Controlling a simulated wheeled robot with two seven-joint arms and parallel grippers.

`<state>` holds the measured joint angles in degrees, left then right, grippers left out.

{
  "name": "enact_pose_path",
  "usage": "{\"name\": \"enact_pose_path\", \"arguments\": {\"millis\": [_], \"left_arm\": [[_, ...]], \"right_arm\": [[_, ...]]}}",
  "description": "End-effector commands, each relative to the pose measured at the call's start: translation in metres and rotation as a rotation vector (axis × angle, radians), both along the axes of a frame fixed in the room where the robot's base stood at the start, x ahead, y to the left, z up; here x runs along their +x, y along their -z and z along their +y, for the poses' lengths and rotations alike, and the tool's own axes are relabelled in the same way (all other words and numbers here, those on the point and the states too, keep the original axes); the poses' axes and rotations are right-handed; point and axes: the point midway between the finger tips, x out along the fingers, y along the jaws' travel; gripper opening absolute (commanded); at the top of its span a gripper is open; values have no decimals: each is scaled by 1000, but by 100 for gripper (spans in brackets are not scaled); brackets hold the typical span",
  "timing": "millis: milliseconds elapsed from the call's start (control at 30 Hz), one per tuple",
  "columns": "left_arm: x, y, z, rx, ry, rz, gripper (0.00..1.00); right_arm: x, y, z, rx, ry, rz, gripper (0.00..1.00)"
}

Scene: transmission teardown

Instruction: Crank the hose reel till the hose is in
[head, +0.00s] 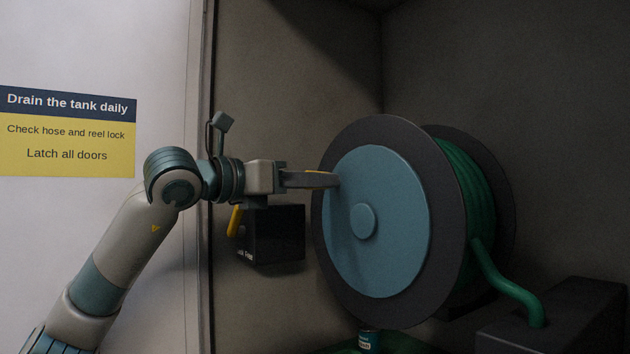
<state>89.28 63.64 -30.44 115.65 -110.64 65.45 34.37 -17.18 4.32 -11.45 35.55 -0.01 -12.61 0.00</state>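The hose reel stands in the cabinet with a dark flange (378,135) and a blue-grey disc (395,240) with a round hub on its face. Green hose (468,180) is wound on the drum. A length of it (505,285) runs from the drum down to a dark box at lower right. My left gripper (325,180) points right, its fingertips at the upper left edge of the disc. The fingers are seen from the side, so their gap does not show. No crank handle is clearly visible; the fingers may hide it. My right gripper is out of view.
A black box (275,235) with a yellow lever (235,221) is on the wall below my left wrist. The dark box (565,325) fills the lower right. A small can (369,341) stands below the reel. A sign (68,130) is on the white panel at left.

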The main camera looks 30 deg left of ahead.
Motion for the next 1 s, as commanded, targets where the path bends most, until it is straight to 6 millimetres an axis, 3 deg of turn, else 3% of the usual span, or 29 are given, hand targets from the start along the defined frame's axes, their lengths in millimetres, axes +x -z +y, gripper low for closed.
{"name": "enact_pose_path", "arguments": {"millis": [33, 100, 467, 1000], "left_arm": [[0, 0, 0, 0, 0, 0, 10], [0, 0, 0, 0, 0, 0, 0], [1, 5, 2, -30, 0, 12, 0], [7, 38, 17, -345, 2, 141, 0]], "right_arm": [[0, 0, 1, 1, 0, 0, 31], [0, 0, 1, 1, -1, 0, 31], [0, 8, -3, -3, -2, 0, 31], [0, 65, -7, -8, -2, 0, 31]]}}
